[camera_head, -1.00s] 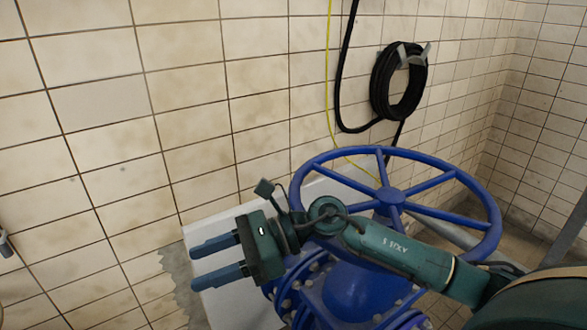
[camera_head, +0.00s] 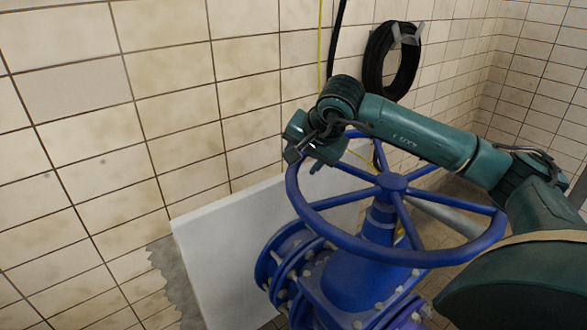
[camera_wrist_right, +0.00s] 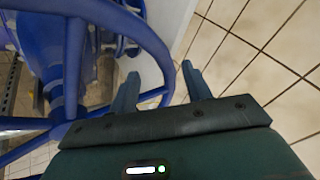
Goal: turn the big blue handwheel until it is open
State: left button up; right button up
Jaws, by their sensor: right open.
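The big blue handwheel (camera_head: 400,256) sits on top of a blue valve, its spokes meeting at a central hub. My right gripper (camera_head: 312,148) is at the wheel's far left rim in the head view; its fingers are mostly hidden there. In the right wrist view my right gripper (camera_wrist_right: 160,72) is open, one finger on each side of the handwheel's rim (camera_wrist_right: 152,50) as seen. The rim shows between the fingers; I cannot tell whether they touch it or how deep they reach. My left gripper is not in view.
The blue valve body (camera_head: 345,285) with bolted flanges stands below the wheel. A white panel (camera_head: 225,250) stands behind it against the tiled wall (camera_head: 170,110). A coiled black hose (camera_head: 375,65) hangs on the wall. My right arm passes above the wheel's far right side.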

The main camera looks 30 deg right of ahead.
aim_at(293, 172)
jog(key=p+x, duration=0.1)
jog(key=x, duration=0.6)
jog(key=shift+r, duration=0.1)
jog(key=shift+r, duration=0.1)
grip_shut()
